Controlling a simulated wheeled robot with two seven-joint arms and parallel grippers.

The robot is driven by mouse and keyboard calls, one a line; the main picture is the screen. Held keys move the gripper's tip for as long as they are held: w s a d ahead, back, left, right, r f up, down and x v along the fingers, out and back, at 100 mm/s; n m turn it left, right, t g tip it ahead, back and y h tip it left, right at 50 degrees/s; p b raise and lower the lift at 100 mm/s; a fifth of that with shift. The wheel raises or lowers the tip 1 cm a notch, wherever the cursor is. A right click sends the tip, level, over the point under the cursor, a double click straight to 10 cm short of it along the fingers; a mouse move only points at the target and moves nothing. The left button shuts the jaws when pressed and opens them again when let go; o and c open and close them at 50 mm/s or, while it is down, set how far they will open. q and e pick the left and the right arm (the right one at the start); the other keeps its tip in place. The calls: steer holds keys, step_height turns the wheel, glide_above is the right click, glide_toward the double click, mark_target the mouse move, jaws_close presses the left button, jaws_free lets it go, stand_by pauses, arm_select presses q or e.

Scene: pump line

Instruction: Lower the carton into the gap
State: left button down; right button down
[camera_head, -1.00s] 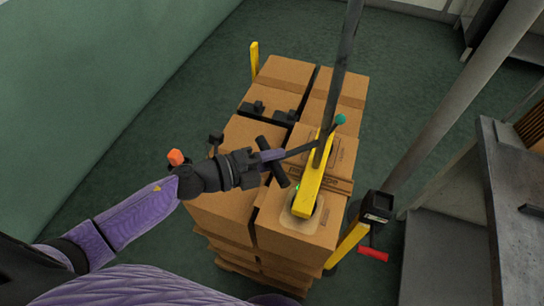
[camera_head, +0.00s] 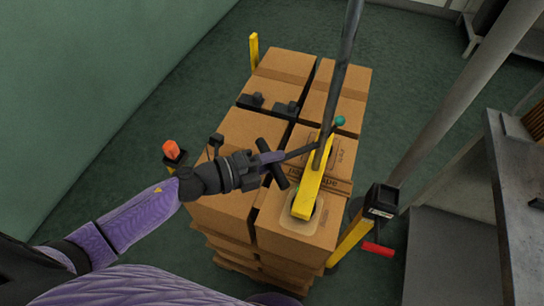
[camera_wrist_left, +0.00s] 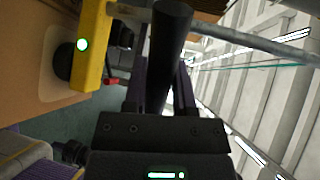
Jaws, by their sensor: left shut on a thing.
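The carton (camera_head: 283,230) is a brown box at the near right corner of the stack, under a yellow lifting head (camera_head: 311,190). The near end of the head sits on a pale patch on its top; the wrist view shows this dark round pad (camera_wrist_left: 64,62). The carton stands close beside the left neighbour; its underside and most of the gap are hidden, so I cannot tell if it rests. My left gripper (camera_head: 268,167) is shut on the lifter's black handle (camera_wrist_left: 168,50), left of the head. My right gripper is not in view.
Other brown cartons (camera_head: 240,140) stand close on the left and behind. A grey upright tube (camera_head: 342,75) rises from the lifting head. A yellow post with a black box (camera_head: 381,203) and red handle (camera_head: 377,249) stands right. A metal bench (camera_head: 518,185) is farther right.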

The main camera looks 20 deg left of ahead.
arm_select(q)
steer(key=shift+c, duration=2.2)
jaws_free()
steer(key=v, duration=1)
steer(key=shift+p, duration=0.4)
